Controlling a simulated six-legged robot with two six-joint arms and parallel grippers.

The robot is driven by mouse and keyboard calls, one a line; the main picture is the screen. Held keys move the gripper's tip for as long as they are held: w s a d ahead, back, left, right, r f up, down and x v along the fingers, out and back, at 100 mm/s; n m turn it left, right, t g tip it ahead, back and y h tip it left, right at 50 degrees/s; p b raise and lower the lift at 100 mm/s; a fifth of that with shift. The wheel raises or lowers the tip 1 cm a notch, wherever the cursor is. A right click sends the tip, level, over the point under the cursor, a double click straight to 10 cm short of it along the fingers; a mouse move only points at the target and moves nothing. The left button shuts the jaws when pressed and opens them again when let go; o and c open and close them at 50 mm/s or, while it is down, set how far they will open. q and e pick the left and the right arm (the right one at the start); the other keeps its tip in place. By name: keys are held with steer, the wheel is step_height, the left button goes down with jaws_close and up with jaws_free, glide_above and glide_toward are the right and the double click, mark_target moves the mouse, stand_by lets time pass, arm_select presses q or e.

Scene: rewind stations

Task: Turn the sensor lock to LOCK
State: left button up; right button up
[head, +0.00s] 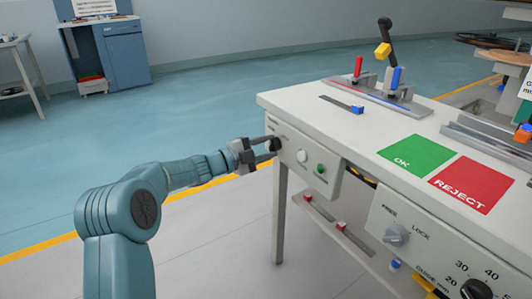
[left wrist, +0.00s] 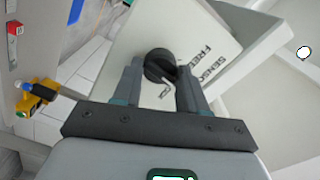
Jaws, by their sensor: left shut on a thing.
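The sensor lock is a black round knob (left wrist: 158,64) on a pale panel marked SENSOR and FREE in the left wrist view. My left gripper (left wrist: 161,78) has one finger on each side of it and is shut on it. In the head view my left gripper (head: 268,146) reaches the left end of the control panel (head: 313,182) on the table front and mostly hides the knob there. I cannot tell which mark the knob points to. My right gripper is not in view.
The white table (head: 330,135) carries a green OK patch (head: 416,155), a red REJECT patch (head: 471,184) and a rail with red and blue levers. A second panel has a grey FREE/LOCK knob (head: 397,234) and a dial.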

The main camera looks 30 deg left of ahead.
arm_select(q)
steer(key=m+b, duration=0.1)
steer(key=m, duration=0.2)
steer(key=shift+f+m+b, duration=0.15)
steer(key=shift+m+b, duration=0.15)
steer(key=shift+m, duration=1.9)
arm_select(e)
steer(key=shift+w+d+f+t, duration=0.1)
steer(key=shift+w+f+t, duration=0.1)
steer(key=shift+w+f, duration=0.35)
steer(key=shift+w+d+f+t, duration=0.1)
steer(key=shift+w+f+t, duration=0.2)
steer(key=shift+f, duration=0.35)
arm_select(q)
steer(key=o, duration=1)
steer(key=shift+o, duration=0.2)
steer(key=shift+s, duration=0.15)
steer(key=p+v, duration=0.3)
steer(key=v, duration=1.3)
steer(key=shift+p, duration=0.3)
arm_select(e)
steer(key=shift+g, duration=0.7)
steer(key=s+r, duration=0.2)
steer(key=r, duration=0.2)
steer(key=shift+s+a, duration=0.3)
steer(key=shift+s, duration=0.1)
